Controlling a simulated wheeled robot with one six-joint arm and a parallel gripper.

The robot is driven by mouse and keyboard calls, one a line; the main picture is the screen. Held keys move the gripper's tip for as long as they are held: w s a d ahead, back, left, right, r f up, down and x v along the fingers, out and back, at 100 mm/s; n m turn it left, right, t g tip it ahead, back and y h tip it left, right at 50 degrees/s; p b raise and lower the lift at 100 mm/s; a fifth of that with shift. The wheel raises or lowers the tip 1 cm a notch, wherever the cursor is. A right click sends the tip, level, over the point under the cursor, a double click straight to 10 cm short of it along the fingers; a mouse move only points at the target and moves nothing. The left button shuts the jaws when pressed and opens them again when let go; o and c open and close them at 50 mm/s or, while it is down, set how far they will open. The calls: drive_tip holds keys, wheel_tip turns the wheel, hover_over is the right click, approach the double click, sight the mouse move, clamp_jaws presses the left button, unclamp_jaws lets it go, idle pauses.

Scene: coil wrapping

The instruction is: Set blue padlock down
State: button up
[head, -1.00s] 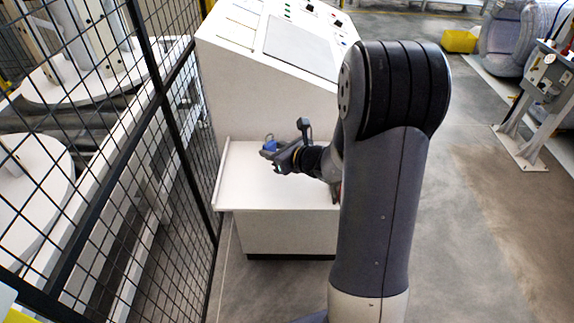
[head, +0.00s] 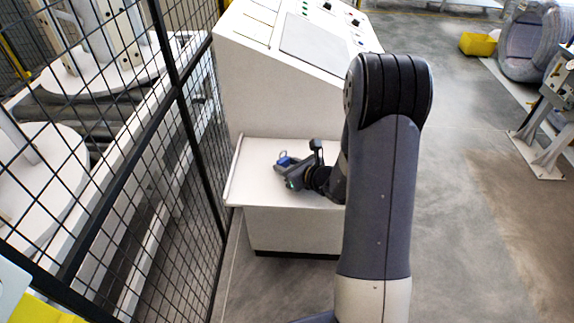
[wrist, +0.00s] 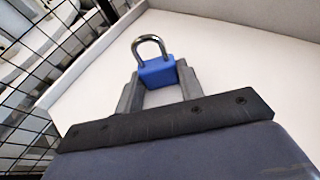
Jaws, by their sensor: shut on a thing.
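The blue padlock (wrist: 158,72) with its silver shackle (wrist: 149,45) sits between the two fingers of my gripper (wrist: 158,80) in the wrist view. The fingers are shut on its body, and the shackle points away from the gripper. In the head view the padlock (head: 284,161) shows at the tip of my gripper (head: 283,166), over the white shelf (head: 258,188) of the console. I cannot tell whether the padlock touches the shelf.
The sloped control console (head: 262,95) rises behind the shelf. A black mesh fence (head: 187,120) stands close on the left. The shelf has a raised left edge, and its surface around the padlock looks clear.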

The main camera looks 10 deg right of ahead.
drive_tip(key=shift+f, duration=0.15)
drive_tip(key=o, duration=1.1)
drive_tip(key=shift+c, duration=0.2)
drive_tip(key=shift+s+r, duration=0.1)
drive_tip(key=shift+r, duration=0.2)
drive_tip(key=b+v, duration=0.1)
drive_tip(key=v, duration=0.6)
drive_tip(key=shift+s+d, duration=0.1)
drive_tip(key=shift+s, duration=0.05)
